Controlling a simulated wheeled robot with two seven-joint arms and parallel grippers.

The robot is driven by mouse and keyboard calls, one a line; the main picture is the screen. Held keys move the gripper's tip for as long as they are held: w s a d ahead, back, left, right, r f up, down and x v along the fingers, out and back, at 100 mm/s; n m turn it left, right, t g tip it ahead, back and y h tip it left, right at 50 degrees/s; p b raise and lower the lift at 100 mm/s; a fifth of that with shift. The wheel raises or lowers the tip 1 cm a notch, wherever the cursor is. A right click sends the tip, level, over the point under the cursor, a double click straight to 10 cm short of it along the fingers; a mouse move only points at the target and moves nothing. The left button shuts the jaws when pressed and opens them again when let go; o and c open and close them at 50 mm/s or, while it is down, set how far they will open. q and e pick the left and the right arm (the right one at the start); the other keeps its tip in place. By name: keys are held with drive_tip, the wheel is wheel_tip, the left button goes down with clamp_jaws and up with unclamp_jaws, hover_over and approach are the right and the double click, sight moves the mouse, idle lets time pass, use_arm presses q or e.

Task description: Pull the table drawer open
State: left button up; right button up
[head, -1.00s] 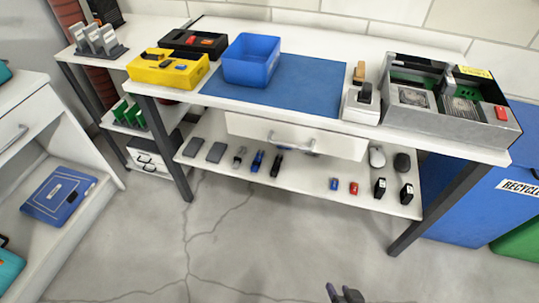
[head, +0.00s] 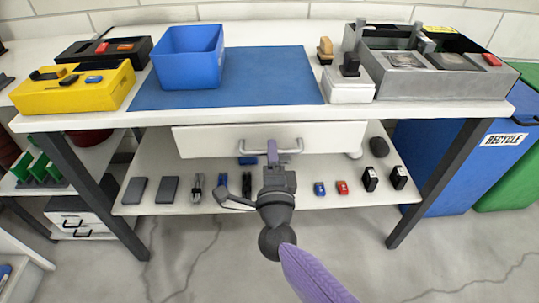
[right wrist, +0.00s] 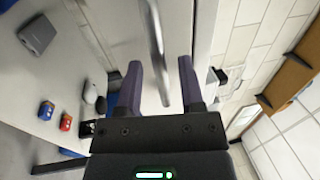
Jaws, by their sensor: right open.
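The white table drawer (head: 200,141) sits under the tabletop in the head view, and its front looks flush under the table edge. Its grey bar handle (head: 292,151) is on the middle of the front. My right gripper (head: 272,150) is at the handle, its fingers overlapping the bar in the head view. In the right wrist view the handle (right wrist: 155,40) runs between the two open fingers of the gripper (right wrist: 159,65), with a gap on each side. The fingers are not closed on it. My left gripper is out of view.
The table (head: 345,117) bears a blue bin (head: 188,58), a yellow tray (head: 75,95) and a grey metal box (head: 440,82). A lower shelf (head: 300,197) with several small items lies below the drawer. A blue recycle bin (head: 450,165) stands right. The floor in front is clear.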

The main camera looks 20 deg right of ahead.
drive_tip(key=shift+w+d+r, duration=0.15)
drive_tip(key=shift+w, duration=0.35)
clamp_jaws()
idle(0.8)
